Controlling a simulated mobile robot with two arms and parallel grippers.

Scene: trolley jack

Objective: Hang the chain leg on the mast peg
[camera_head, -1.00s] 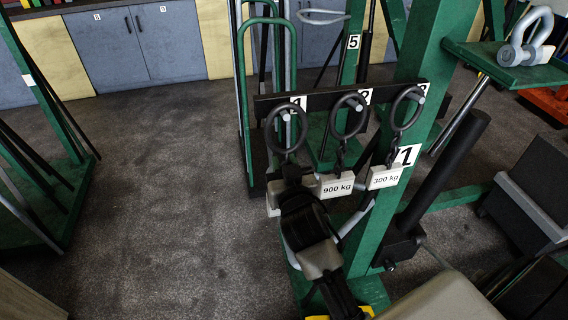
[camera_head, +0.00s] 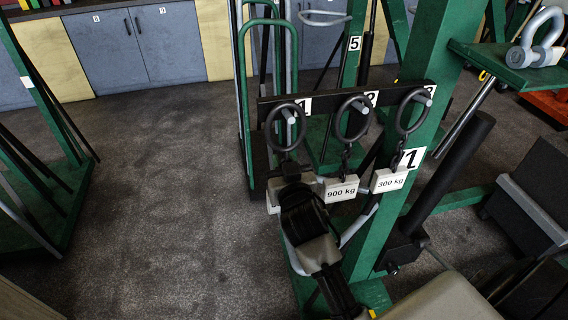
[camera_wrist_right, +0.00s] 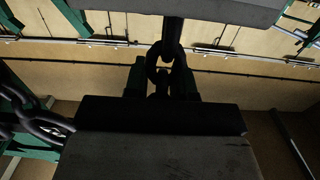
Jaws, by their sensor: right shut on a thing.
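A dark bar (camera_head: 322,97) on the green mast (camera_head: 408,125) carries pegs by labels 1, 2 and 3. A black ring (camera_head: 272,140) of the left chain leg is at peg 1 (camera_head: 288,117), whose tip shows inside the ring; I cannot tell if its weight rests there. My right gripper (camera_head: 290,178) is below this ring. In the right wrist view my right gripper (camera_wrist_right: 161,86) is shut on a dark chain link (camera_wrist_right: 153,68). The leg's lower part is hidden. Rings (camera_head: 338,122) and (camera_head: 399,118) are around pegs 2 and 3. My left gripper is out of view.
Tags of 900 kg (camera_head: 341,190) and 300 kg (camera_head: 388,180) hang close right of my right gripper. A black cylinder (camera_head: 455,170) slants beside the mast. A shackle (camera_head: 537,38) sits on a green shelf at the upper right. Open floor (camera_head: 160,200) lies left.

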